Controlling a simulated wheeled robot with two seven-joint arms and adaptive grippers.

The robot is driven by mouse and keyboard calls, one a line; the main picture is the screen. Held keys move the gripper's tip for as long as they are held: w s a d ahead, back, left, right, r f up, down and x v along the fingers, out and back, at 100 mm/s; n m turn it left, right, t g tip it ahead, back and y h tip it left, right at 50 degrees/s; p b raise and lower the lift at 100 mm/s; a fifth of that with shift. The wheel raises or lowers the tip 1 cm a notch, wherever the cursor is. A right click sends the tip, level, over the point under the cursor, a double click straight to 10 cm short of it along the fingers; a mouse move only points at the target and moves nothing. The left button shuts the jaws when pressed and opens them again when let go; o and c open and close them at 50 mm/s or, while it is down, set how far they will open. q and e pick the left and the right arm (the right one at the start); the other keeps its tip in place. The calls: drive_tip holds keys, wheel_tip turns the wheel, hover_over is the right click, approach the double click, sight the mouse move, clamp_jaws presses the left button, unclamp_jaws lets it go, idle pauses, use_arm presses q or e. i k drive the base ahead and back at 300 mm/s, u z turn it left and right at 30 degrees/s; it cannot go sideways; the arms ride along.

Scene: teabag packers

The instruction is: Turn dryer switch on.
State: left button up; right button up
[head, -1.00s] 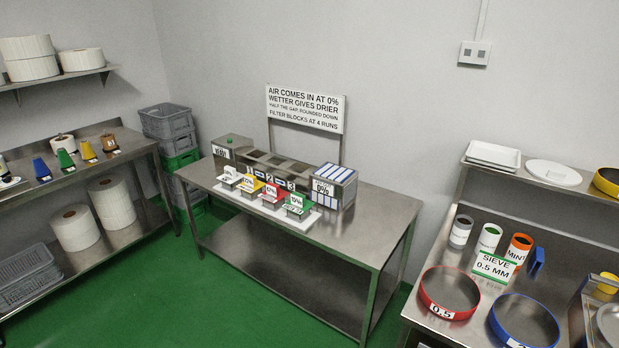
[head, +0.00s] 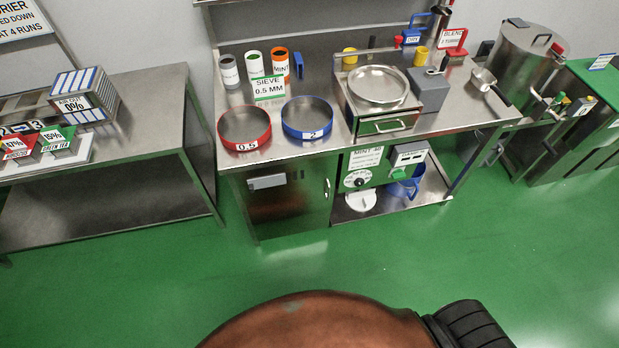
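No switch in the head view is legibly marked as the dryer's. Neither of my grippers is in view.
The middle bench carries a red sieve ring (head: 244,128), a blue sieve ring (head: 307,118), several tins and a steel pan (head: 378,85). A large steel pot (head: 522,65) stands right. Green floor (head: 450,245) is clear before the benches.

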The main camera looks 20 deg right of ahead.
sight(398, 173)
drive_tip(key=z, duration=2.15)
